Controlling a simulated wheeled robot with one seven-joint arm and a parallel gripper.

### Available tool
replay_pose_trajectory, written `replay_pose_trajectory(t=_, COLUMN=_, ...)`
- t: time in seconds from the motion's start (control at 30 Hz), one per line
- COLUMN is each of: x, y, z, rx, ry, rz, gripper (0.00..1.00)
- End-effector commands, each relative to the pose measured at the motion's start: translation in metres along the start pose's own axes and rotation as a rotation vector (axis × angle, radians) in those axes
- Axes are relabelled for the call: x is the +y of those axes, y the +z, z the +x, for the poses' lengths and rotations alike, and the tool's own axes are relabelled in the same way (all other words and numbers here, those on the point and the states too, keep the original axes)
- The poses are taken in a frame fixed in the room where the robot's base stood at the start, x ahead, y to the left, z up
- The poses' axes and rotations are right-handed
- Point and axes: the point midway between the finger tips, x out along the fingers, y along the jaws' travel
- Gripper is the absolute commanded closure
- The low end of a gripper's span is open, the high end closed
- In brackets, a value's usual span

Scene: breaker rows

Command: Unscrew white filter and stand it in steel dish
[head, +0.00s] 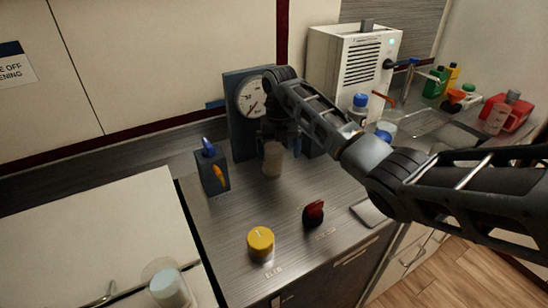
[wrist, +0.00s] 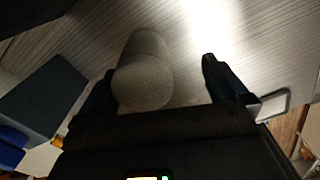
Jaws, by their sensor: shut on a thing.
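The white filter (head: 272,160), a pale off-white cylinder, is below my gripper (head: 274,132) in front of the dark gauge stand (head: 239,128). In the wrist view the filter (wrist: 143,78) lies between the two fingers of my gripper (wrist: 158,82), close against the left one. A gap shows by the right finger, but my gripper is shut on the filter. Whether the filter's lower end touches the counter I cannot tell. A flat grey tray, seemingly the steel dish (head: 370,212), lies near the counter's front edge, partly behind my arm; it also shows in the wrist view (wrist: 272,105).
A dark block (head: 212,172) with blue and orange parts stands left of the filter. A yellow knob (head: 260,242) and a red one (head: 313,212) sit in front. Bottles, a white machine (head: 352,68) and a sink are right. Bare counter lies between.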

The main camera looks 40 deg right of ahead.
Motion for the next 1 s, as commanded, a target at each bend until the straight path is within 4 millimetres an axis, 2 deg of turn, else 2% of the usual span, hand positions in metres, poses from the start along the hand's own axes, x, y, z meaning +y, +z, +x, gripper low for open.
replay_pose_trajectory(t=0.03, x=0.0213, y=0.0019, z=-0.0081, rx=-0.026, ry=-0.005, rz=-0.240, gripper=0.34)
replay_pose_trajectory(t=0.07, x=0.0214, y=0.0019, z=-0.0082, rx=-0.027, ry=-0.005, rz=-0.240, gripper=0.00)
replay_pose_trajectory(t=0.27, x=0.0219, y=0.0019, z=-0.0089, rx=-0.028, ry=-0.004, rz=-0.234, gripper=0.00)
replay_pose_trajectory(t=0.37, x=0.0224, y=0.0017, z=-0.0093, rx=-0.028, ry=-0.002, rz=-0.166, gripper=0.00)
replay_pose_trajectory(t=1.0, x=0.0180, y=0.0006, z=-0.0058, rx=-0.018, ry=0.006, rz=0.756, gripper=0.00)
